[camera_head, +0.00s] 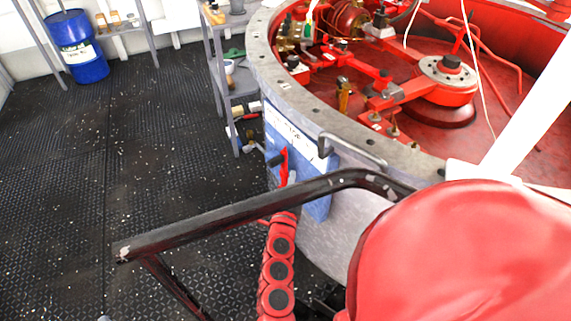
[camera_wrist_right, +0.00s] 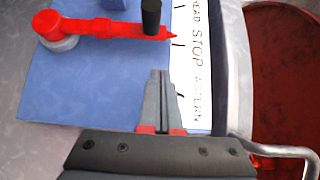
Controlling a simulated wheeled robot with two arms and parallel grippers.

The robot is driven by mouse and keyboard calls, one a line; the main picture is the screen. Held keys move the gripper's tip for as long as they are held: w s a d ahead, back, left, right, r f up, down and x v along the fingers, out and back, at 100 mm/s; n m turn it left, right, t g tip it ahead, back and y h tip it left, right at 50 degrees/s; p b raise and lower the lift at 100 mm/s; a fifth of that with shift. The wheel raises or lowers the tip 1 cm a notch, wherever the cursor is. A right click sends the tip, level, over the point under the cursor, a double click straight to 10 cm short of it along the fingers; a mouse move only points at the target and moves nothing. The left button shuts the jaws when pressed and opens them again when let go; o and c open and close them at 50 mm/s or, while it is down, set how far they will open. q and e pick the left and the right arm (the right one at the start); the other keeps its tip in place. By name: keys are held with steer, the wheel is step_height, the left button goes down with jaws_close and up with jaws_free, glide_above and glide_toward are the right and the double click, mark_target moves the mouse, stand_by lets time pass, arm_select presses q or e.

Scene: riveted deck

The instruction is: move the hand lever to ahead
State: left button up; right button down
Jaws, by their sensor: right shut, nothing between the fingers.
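The hand lever (camera_wrist_right: 105,27) is a red arm with a round pivot at left and an upright black knob (camera_wrist_right: 151,15). It lies on a blue panel (camera_wrist_right: 80,85) in the right wrist view. Its pointer tip is beside the upper part of the word STOP on the white label (camera_wrist_right: 190,90); the AHEAD end is partly cut off above, ASTERN is below. In the head view the lever (camera_head: 284,165) shows on the panel (camera_head: 318,200). My right gripper (camera_wrist_right: 160,74) is shut and empty, below the knob and apart from it. My left gripper is not in view.
A dark rail (camera_head: 230,208) crosses in front of the panel in the head view. A grey round rim (camera_head: 270,75) encloses red machinery, with a metal handle (camera_head: 350,150) near the panel. A grey shelf (camera_head: 235,85) and blue drum (camera_head: 77,45) stand farther back.

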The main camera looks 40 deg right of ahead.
mark_target(285, 165)
steer(key=w, duration=0.2)
steer(key=w+d, duration=0.1)
steer(key=w, duration=0.1)
steer(key=w+d, duration=0.1)
steer(key=w, duration=0.1)
